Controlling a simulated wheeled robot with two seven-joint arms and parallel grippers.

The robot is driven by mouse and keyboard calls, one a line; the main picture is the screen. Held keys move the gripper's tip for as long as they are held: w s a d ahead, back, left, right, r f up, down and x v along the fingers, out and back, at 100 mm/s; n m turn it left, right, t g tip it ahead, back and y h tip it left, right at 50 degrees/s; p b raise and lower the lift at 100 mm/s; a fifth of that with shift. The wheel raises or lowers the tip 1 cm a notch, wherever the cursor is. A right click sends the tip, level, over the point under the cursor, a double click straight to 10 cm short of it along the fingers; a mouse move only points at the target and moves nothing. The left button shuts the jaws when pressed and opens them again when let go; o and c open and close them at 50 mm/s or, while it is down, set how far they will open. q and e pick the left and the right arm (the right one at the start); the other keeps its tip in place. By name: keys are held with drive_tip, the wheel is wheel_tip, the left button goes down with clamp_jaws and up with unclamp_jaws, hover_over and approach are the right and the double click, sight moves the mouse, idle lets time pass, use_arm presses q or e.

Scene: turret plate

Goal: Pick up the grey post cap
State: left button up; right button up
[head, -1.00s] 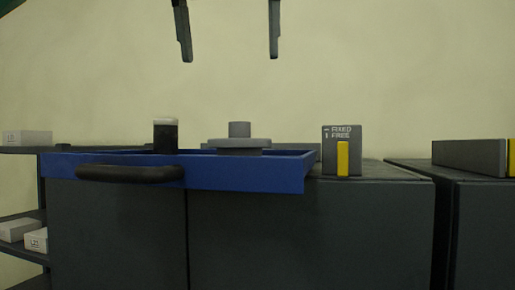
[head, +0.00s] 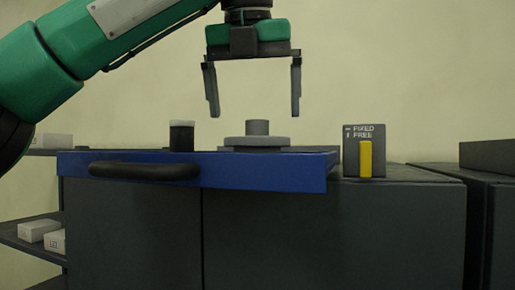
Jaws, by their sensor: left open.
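The grey post cap (head: 257,128) is a short grey cylinder standing upright on a wider grey round plate (head: 257,141) in the blue tray (head: 270,173). My left gripper (head: 254,106) is open and empty, pointing down. Its two fingers are spread to either side of the post cap, with the fingertips a little above the cap's top. I cannot tell whether they are at the same depth as it. My right gripper is not in view.
A black cylinder with a pale top (head: 182,136) stands left of the plate. A black handle (head: 145,171) juts from the tray's front. A grey block with a yellow bar (head: 365,150), marked FIXED and FREE, stands on the right. White boxes (head: 39,231) sit on left shelves.

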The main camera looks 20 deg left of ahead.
sight(257, 120)
use_arm(q)
drive_tip(key=shift+s+d+f, duration=0.15)
drive_tip(key=shift+f, duration=0.3)
drive_tip(key=x, duration=0.2)
drive_tip(key=p+x, duration=0.1)
drive_tip(key=x, duration=0.1)
drive_tip(key=shift+w+r, duration=0.1)
drive_tip(key=shift+w, duration=0.2)
drive_tip(key=shift+s, duration=0.15)
drive_tip(key=c, duration=0.9)
drive_tip(key=shift+o, duration=0.2)
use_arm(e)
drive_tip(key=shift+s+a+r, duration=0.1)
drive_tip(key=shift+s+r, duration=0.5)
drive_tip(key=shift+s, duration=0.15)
